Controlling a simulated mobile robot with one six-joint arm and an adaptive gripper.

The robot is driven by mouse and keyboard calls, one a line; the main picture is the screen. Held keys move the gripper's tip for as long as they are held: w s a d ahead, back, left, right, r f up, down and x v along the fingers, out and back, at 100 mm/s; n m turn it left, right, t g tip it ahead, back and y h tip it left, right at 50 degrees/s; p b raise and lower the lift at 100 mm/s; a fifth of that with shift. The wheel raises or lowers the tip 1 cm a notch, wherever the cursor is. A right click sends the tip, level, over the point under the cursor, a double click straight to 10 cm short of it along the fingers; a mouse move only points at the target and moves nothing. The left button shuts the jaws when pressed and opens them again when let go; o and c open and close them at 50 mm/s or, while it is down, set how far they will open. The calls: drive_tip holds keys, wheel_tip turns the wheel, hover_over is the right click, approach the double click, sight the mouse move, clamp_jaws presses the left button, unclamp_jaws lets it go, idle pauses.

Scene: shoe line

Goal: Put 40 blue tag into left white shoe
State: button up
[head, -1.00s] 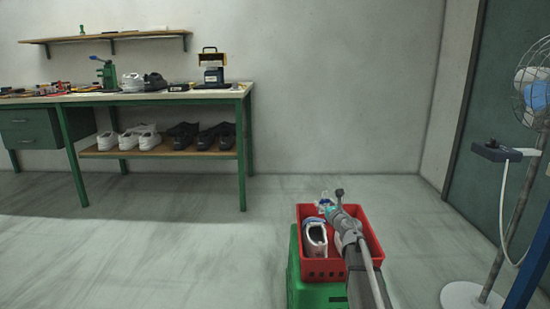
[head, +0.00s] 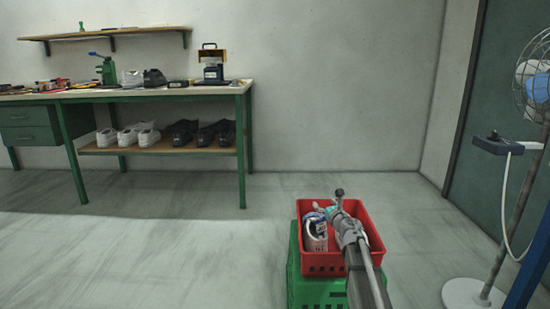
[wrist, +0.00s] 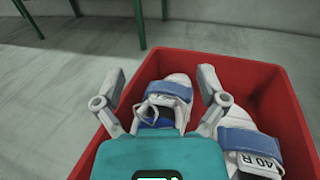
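The left white shoe (wrist: 178,88), with a blue strap, lies in the red crate (wrist: 223,62). In the wrist view it is between and beyond the two fingers of my gripper (wrist: 161,80). The fingers are spread apart, with nothing clearly gripped. A dark blue patch (wrist: 165,122) shows in the shoe opening; I cannot tell whether it is the blue tag or lining. The right white shoe (wrist: 225,118) lies beside it, with a white "40 R" label (wrist: 258,165). In the head view, my arm partly covers the red crate (head: 313,263) and a white shoe (head: 316,240).
The red crate sits on a green crate (head: 318,292). A green-legged workbench (head: 190,97) at the left has tools on top and white and black shoes on its lower shelf (head: 165,148). A fan (head: 492,270) stands at the right. The floor between is clear.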

idle(0.4)
drive_tip(key=v, duration=1.2)
idle(0.6)
drive_tip(key=s+d+r+m+g+h+p, duration=0.2)
drive_tip(key=s+d+m+h+p, duration=0.3)
drive_tip(key=m, duration=0.8)
drive_tip(key=s+d+r+m+g+h+p, duration=0.25)
drive_tip(key=m+h+p, duration=0.35)
drive_tip(key=m, duration=0.6)
drive_tip(key=s+a+f+m+g+y+p, duration=0.1)
drive_tip(key=s+a+m+g+y+p, duration=0.15)
drive_tip(key=s+a+m+g, duration=0.35)
drive_tip(key=s+a+f+m+g+y+p, duration=0.1)
drive_tip(key=s+a+m+g+p, duration=0.2)
drive_tip(key=s, duration=0.5)
drive_tip(key=s+a+f+m+g+y+p, duration=0.1)
drive_tip(key=s+a+m+g+y+p, duration=0.1)
drive_tip(key=s+a+m+g+p, duration=0.4)
wheel_tip(320, 180, up, 38)
drive_tip(key=d+t+p, duration=0.2)
drive_tip(key=p, duration=3.3)
drive_tip(key=shift+s+d+f+n, duration=0.2)
drive_tip(key=shift+s+n, duration=0.1)
drive_tip(key=shift+s, duration=0.15)
